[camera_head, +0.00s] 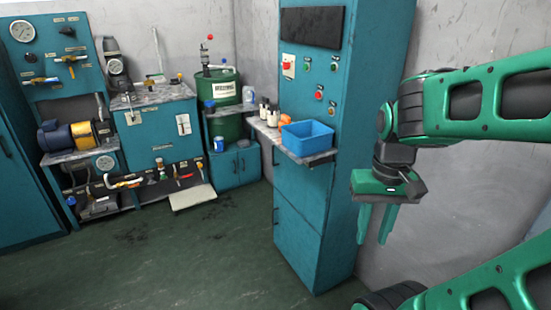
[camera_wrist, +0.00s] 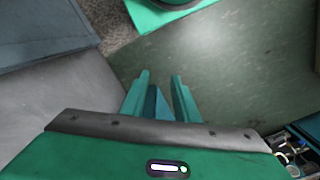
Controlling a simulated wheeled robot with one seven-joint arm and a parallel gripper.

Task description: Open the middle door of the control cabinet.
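The control cabinet (camera_head: 335,190) is a tall teal cabinet right of centre in the head view. Its top part has a dark screen and several buttons. Below the shelf, the middle door (camera_head: 300,185) looks shut, with a small dark handle (camera_head: 275,157) at its left edge. Another dark handle (camera_head: 277,215) sits lower on the front. My gripper (camera_head: 373,241) hangs pointing down, to the right of the cabinet in the picture and apart from the handles. Its two fingers are spread, with nothing held between them; they also show in the wrist view (camera_wrist: 158,80).
A shelf (camera_head: 308,157) juts from the cabinet front, holding a blue bin (camera_head: 307,137) and several bottles. A workbench (camera_head: 160,130), a green drum (camera_head: 226,105) and a low cabinet (camera_head: 236,165) stand to the left. The green floor (camera_head: 190,255) before the cabinet is clear.

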